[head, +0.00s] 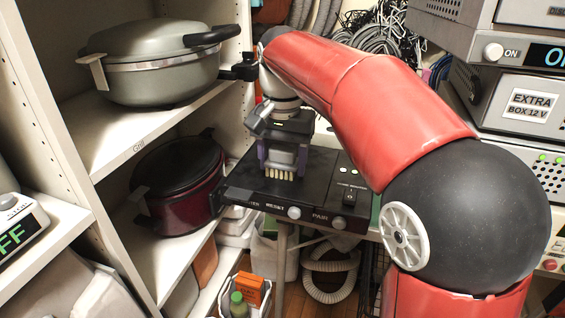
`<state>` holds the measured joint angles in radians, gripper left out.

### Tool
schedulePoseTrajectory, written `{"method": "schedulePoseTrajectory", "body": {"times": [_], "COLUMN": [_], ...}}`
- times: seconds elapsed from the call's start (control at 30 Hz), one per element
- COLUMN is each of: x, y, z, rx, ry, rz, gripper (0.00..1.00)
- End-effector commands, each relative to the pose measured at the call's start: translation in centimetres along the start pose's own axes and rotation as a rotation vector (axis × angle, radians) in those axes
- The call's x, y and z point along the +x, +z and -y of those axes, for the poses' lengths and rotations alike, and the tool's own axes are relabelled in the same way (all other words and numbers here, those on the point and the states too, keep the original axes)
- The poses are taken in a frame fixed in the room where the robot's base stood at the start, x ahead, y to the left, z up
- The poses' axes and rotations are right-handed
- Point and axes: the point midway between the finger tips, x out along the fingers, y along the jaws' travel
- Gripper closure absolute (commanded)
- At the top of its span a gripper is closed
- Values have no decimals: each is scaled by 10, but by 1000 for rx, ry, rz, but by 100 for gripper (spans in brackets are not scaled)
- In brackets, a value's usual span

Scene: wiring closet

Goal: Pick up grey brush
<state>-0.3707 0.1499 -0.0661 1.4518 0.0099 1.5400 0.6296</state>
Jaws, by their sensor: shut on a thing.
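The grey brush (282,158) is in the head view near the middle, with its pale bristles pointing down. My gripper (281,157) points down from above and is shut on the brush, with one finger on each side of it. The brush is at the top of a black device box (240,190). I cannot tell whether the bristles touch the box or hang just above it. The gripper hides the brush's upper part.
A shelf (130,135) at left holds a grey lidded pot (155,75) and, lower, a dark red pot (178,185). Stacked electronic boxes (515,105) stand at right. Cables (378,40) hang behind. A green-capped bottle (238,303) is below.

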Motion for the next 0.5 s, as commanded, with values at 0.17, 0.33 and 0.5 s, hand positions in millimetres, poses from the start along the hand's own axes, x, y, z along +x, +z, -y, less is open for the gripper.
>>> {"method": "schedulePoseTrajectory", "body": {"times": [0.17, 0.33, 0.5], "x": [-1, -20, -57], "y": [0, -1, -1], "z": [0, 0, 0], "rx": [0, 0, 0], "ry": [0, -2, -2], "rz": [0, -2, -4], "gripper": [67, 67, 67]}}
